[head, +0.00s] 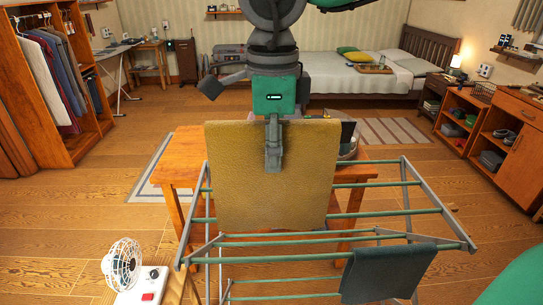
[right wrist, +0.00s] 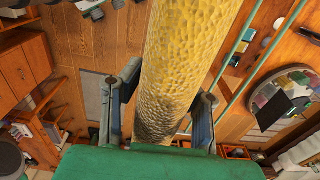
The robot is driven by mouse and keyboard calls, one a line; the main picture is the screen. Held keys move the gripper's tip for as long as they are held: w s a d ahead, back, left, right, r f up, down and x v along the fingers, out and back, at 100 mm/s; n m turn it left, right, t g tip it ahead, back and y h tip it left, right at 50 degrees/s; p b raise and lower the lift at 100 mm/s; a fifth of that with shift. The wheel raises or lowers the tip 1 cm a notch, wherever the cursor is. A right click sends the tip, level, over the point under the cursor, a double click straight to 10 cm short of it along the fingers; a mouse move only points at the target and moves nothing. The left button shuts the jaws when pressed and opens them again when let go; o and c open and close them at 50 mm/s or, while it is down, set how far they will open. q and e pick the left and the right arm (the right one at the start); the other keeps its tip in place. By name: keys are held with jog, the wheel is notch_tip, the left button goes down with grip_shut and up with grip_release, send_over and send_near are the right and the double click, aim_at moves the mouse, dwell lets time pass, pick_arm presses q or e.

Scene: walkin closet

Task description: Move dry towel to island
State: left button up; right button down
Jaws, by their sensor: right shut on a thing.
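A mustard-yellow towel (head: 270,190) hangs nearly flat and upright in the head view, in front of the wooden island (head: 182,158). My right gripper (head: 273,165) is shut on its upper middle. In the right wrist view the towel (right wrist: 180,65) runs between the two fingers of the gripper (right wrist: 163,105). The towel's lower part overlaps the rails of the drying rack (head: 440,212) in the picture; whether it touches them I cannot tell. The towel hides much of the island top. My left gripper is not in view.
A dark green cloth (head: 388,272) hangs over the rack's front right rail. A white fan (head: 122,265) stands at the lower left. A grey round-based item (head: 349,140) sits on the island's right side. Open floor lies left of the island.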

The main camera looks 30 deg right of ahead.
notch_tip(320, 180, up, 19)
jog(key=shift+r+b, duration=0.15)
jog(key=shift+b, duration=0.15)
dwell(1.1)
